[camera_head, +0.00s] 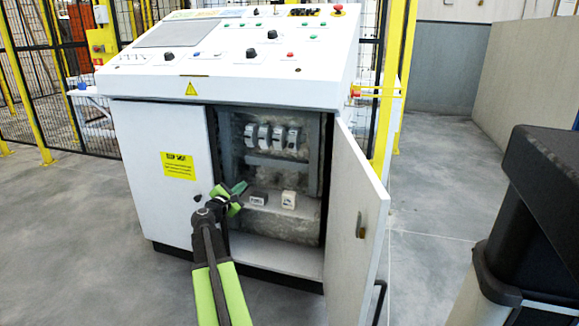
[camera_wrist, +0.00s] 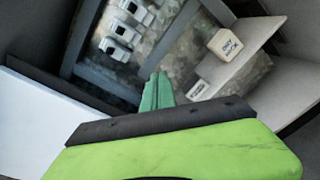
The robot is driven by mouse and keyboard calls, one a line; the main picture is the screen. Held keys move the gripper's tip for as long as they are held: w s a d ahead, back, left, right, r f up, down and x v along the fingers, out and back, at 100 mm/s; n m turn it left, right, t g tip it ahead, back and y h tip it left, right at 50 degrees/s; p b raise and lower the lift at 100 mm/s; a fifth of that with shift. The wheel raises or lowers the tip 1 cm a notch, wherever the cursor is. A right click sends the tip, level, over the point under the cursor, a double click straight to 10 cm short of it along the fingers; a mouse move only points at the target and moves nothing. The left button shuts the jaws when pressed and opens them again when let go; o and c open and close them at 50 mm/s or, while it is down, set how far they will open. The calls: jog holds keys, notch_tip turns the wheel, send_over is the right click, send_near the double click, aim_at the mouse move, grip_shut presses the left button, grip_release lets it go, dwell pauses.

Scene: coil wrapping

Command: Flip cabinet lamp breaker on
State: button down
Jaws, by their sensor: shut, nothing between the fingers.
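The white control cabinet (camera_head: 140,140) has its right door (camera_head: 352,225) swung open. Inside, a row of several grey-white breakers (camera_head: 272,137) sits on a rail near the top. Some of these breakers (camera_wrist: 122,35) also show at the upper left of the wrist view. I cannot tell which one is the lamp breaker or how its switch stands. My gripper (camera_head: 239,188) is at the left edge of the opening, below and left of the breakers. Its green fingers (camera_wrist: 157,90) are together and empty, apart from the breakers.
A small white labelled block (camera_head: 289,199) and a lower one (camera_head: 257,199) sit on a ledge beneath the breakers. The closed left door carries a yellow label (camera_head: 178,165). A sloped control panel (camera_head: 230,45) tops the cabinet. Open floor lies right of the door.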

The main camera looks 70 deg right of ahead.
aim_at(291, 145)
jog(key=s+d+r+n+h+b, duration=0.1)
jog(key=s+d+n+h, duration=0.1)
jog(key=s+d+n, duration=0.6)
jog(key=s+d, duration=0.4)
jog(key=shift+r+n+t+b, duration=0.3)
jog(key=shift+r+n+b, duration=0.1)
jog(key=shift+d, duration=0.1)
jog(key=d+r+p, duration=0.5)
jog(key=d, duration=0.3)
jog(key=shift+w, duration=0.25)
